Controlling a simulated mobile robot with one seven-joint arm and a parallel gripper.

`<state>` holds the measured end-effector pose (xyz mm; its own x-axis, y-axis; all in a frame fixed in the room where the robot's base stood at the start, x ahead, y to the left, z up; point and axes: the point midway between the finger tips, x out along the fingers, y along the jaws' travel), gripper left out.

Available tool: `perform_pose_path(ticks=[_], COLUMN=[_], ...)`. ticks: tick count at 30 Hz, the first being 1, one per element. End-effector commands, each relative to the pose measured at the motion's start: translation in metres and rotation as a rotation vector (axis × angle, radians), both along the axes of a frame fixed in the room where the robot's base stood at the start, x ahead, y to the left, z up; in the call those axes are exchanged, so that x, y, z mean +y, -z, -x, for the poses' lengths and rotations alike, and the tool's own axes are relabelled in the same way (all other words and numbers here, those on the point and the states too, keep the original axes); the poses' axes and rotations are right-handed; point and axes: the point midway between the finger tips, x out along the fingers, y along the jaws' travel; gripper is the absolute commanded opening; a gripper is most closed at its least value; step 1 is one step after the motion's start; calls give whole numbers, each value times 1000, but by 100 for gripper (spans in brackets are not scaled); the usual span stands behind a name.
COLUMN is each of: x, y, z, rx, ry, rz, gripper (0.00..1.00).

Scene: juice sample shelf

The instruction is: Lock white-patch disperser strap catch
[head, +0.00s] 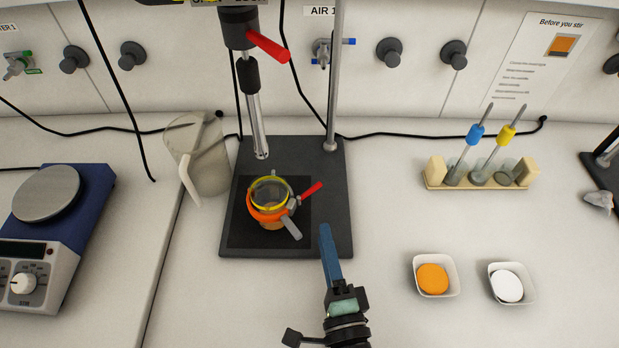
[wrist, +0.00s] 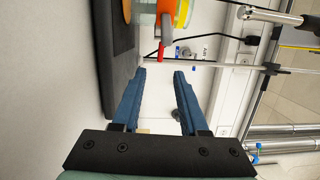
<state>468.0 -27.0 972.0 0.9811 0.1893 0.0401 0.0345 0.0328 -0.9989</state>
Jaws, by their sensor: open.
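A clear beaker with a yellow rim (head: 270,187) stands on the dark stand base below the disperser shaft (head: 256,115). An orange strap (head: 262,212) goes around the beaker. On the strap's right side are a red lever (head: 311,191) and a grey lever (head: 291,229), both sticking outward. The red lever also shows in the wrist view (wrist: 161,50). I see no white patch on this stand. My gripper (head: 325,230), with blue fingers, is to the front right of the strap, apart from it. The wrist view shows the fingers (wrist: 159,72) open with nothing between them.
A jug (head: 199,160) stands left of the stand base (head: 333,215), near a scale (head: 45,240). The upright pole (head: 335,80) rises behind. To the right are a vial rack (head: 478,182) and dishes with an orange disc (head: 433,279) and a white disc (head: 507,286).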

Motion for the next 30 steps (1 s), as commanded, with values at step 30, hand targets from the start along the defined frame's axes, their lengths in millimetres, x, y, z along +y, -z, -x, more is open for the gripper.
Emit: perform_pose_path(ticks=[30], x=[23], y=[-6], z=[-114], rx=[-2], ry=[-3], rz=[1], gripper=[43])
